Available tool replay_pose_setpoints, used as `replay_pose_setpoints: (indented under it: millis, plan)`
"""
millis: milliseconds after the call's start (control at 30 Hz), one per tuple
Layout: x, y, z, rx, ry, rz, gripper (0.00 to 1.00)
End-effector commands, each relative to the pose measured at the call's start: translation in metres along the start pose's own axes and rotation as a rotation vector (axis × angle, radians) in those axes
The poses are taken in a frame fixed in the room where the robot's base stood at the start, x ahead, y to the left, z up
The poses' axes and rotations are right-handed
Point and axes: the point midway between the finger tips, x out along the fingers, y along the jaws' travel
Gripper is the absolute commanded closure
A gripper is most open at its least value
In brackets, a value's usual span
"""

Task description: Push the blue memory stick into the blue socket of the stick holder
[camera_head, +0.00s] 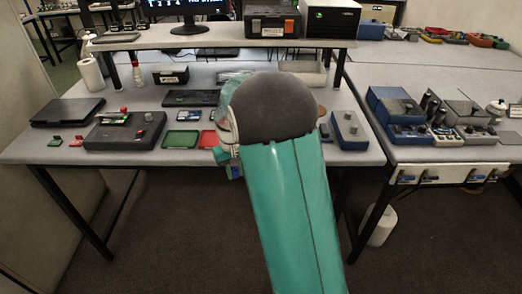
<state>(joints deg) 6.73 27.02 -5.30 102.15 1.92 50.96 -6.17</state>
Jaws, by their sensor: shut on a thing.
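My teal arm with its dark round joint fills the middle of the head view and hides part of the bench. My gripper (224,154) shows only in part at the left of that joint, over the front edge of the bench. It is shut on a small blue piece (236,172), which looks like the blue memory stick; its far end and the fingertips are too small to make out. I cannot tell for sure which item is the stick holder, and no blue socket can be made out.
The bench (60,150) holds a dark grey box (125,131), a laptop (68,111), a green tray (181,139), a red tray (208,139) and a blue-grey box (349,131). Small red pieces (76,140) lie at the front left. A raised shelf (215,40) spans the back.

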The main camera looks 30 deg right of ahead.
Motion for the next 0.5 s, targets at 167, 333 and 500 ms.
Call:
replay_pose_setpoints:
  millis: [167, 333, 500]
  plan:
    - [0.034, -0.054, -0.025, -0.06, -0.002, -0.006, 1.0]
    - [0.057, -0.093, -0.038, -0.096, 0.0, -0.012, 1.0]
    - [0.068, -0.112, -0.043, -0.112, 0.002, -0.015, 1.0]
